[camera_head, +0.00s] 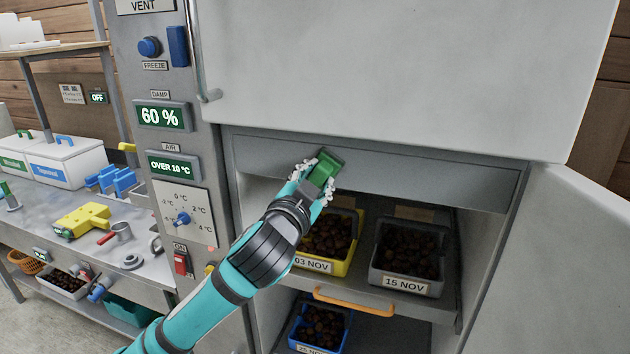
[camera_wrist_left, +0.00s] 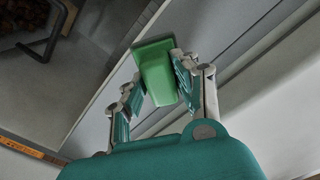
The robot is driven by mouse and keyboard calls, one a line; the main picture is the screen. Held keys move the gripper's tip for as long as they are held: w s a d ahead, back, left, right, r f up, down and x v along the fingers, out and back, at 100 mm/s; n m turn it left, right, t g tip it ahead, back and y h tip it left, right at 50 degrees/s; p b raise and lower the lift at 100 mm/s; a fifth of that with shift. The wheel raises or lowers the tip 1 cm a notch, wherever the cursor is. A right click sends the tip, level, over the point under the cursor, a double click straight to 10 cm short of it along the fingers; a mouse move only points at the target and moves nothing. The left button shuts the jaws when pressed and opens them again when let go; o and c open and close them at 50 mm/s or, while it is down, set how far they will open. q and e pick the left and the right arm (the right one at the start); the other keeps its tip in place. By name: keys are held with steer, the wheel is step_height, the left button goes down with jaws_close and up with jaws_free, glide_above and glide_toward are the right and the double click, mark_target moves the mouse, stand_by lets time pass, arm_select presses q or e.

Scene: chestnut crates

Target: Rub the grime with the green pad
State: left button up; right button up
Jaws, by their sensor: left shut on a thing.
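My left gripper (camera_head: 317,181) is shut on the green pad (camera_head: 325,167), which is at the grey panel (camera_head: 420,176) above the cabinet's open compartment. In the left wrist view the green pad (camera_wrist_left: 157,72) sits between the fingers of my left gripper (camera_wrist_left: 150,90), with its flat green face toward the panel. I cannot tell whether the pad touches the panel. No grime can be made out; the pad and gripper cover part of the panel. My right gripper is not in view.
The cabinet door (camera_head: 560,265) stands open at the right. Below the panel, a yellow crate (camera_head: 340,268) and a grey crate (camera_head: 407,284) of chestnuts sit on a shelf with an orange handle (camera_head: 367,302). A blue crate (camera_head: 320,348) is lower. A cluttered bench (camera_head: 60,200) is at the left.

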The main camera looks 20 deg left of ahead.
arm_select(q)
steer(key=shift+s+d+p, duration=0.1)
steer(key=shift+d+p, duration=0.3)
steer(key=shift+d, duration=1.65)
steer(key=shift+w+a+r+p, duration=0.15)
steer(key=shift+a+p, duration=0.3)
steer(key=shift+a, duration=1.7)
steer(key=shift+s, duration=0.4)
steer(key=s+p, duration=0.1)
steer(key=s, duration=0.2)
steer(key=shift+s, duration=0.9)
